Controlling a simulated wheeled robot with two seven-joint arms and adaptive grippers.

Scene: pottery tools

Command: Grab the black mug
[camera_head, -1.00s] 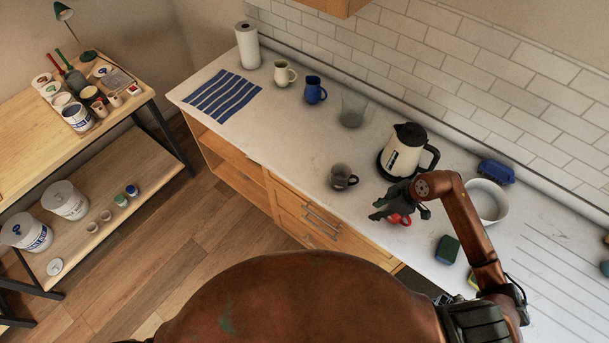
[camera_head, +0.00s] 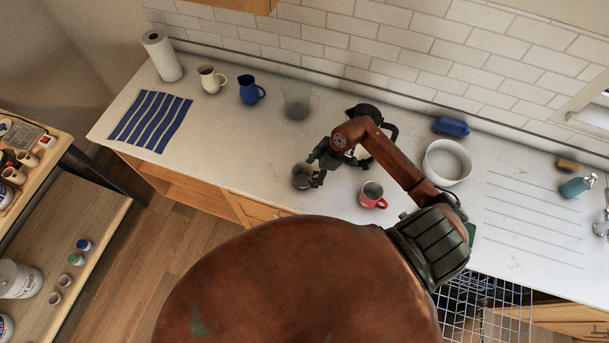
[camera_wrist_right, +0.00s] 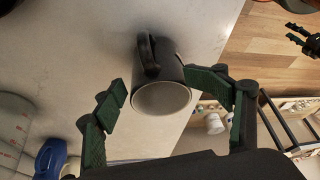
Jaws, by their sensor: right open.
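The black mug (camera_head: 301,181) stands on the white counter, partly covered by my right gripper (camera_head: 315,168) in the head view. In the right wrist view the black mug (camera_wrist_right: 162,92) shows with its handle upward in the picture and its pale inside toward the camera. My right gripper (camera_wrist_right: 162,88) is open, with one green-padded finger on each side of the mug. The right-hand finger is very close to the mug; I cannot tell if it touches. A dark claw-like part at the right edge of the wrist view may be my left gripper (camera_wrist_right: 303,36).
A red mug (camera_head: 372,196) stands right of the black mug. The kettle (camera_head: 364,112) is behind my right arm. A clear cup (camera_head: 297,104), blue jug (camera_head: 250,90) and cream jug (camera_head: 211,79) stand farther back. A white bowl (camera_head: 447,162) is at right.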

